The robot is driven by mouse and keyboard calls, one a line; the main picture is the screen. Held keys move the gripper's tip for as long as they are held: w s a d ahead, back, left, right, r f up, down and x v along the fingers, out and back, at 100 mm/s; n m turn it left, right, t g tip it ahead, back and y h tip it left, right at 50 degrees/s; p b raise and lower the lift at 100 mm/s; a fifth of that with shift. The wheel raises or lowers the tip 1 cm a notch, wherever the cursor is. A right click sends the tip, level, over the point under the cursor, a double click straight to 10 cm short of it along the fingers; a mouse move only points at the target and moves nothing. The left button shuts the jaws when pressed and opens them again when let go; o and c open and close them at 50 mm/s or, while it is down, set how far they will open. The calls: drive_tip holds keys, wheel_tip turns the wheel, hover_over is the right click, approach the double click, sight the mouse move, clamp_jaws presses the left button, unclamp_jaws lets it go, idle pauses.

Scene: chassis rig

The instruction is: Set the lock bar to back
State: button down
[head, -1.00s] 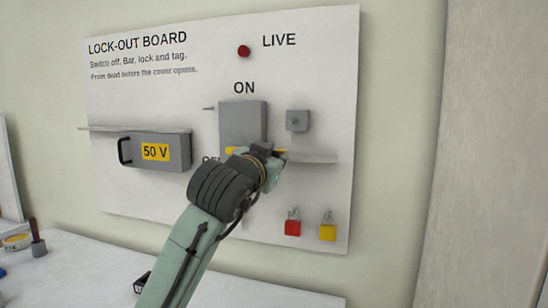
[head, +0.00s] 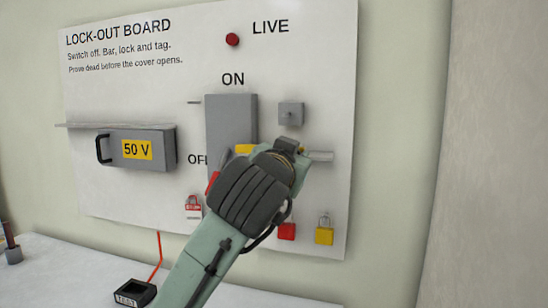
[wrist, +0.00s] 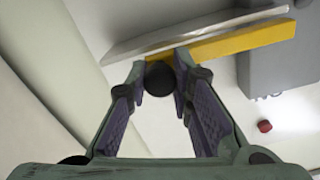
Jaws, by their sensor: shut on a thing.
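The lock bar (wrist: 235,43) is a yellow strip along a pale grey rail (wrist: 195,32) in the wrist view. A round black knob (wrist: 160,79) sits at its end, between my fingertips. My gripper (wrist: 160,70) is shut on this knob. In the head view my gripper (head: 290,148) is at the board, right of the grey switch box (head: 231,120). There, the yellow bar (head: 244,149) shows its left end across the lower part of the box; my wrist hides most of the rest. The grey rail (head: 321,157) sticks out to the right.
The lock-out board (head: 330,60) carries a red lamp (head: 232,39) labelled LIVE, a grey knob block (head: 291,114) just above my gripper, and a 50 V cover (head: 140,149) at left. Red (head: 287,231) and yellow (head: 324,235) padlocks hang below. A tester (head: 134,293) lies on the bench.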

drive_tip(key=shift+s+d, duration=0.15)
drive_tip(key=shift+d, duration=0.25)
drive_tip(key=c, duration=1.4)
unclamp_jaws()
drive_tip(key=shift+d, duration=0.1)
drive_tip(key=shift+s, duration=0.1)
drive_tip(key=v, duration=1.2)
